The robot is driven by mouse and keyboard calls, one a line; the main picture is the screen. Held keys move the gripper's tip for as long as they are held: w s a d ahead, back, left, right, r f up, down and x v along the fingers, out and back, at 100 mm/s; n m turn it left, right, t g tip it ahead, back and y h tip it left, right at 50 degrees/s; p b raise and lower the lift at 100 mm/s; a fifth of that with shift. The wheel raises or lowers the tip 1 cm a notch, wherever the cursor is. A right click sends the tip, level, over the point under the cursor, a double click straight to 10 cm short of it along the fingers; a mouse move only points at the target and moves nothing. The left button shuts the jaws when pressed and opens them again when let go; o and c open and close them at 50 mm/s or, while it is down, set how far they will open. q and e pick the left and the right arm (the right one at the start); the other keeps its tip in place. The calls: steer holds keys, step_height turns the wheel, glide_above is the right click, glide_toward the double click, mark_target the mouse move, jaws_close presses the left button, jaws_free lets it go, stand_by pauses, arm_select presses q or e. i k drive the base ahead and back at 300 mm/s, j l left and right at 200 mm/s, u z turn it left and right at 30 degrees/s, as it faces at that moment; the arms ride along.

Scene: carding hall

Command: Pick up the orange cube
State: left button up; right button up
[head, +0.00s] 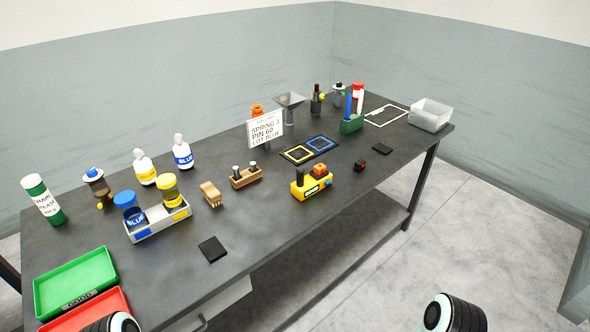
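A small orange block (320,169), the only cube-like orange thing I see, sits on top of a yellow holder (312,187) near the front edge of the dark table. A dark peg stands beside it on the same holder. Another orange thing (257,110), rounder, shows partly behind the white sign. Only rounded dark parts of my two arms show at the bottom edge, at left and at right, well short of the orange block. Neither gripper's fingers are in view.
The dark table (270,225) also holds a white sign (265,129), a small black-and-red block (360,165), a wooden block with pegs (245,178), a caddy with blue and yellow jars (158,224), and a green tray (76,281). Bare tabletop lies left of the yellow holder.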

mark_target(320, 168)
steer(key=i+l+u, duration=0.1)
steer(key=u, duration=0.3)
steer(key=l+u, duration=0.55)
steer(key=u, duration=0.2)
steer(key=l+u, duration=0.5)
steer(key=l, duration=0.55)
steer(key=k+l, duration=0.1)
steer(key=l, duration=0.6)
steer(key=k+l+u, duration=0.1)
steer(key=l, duration=0.25)
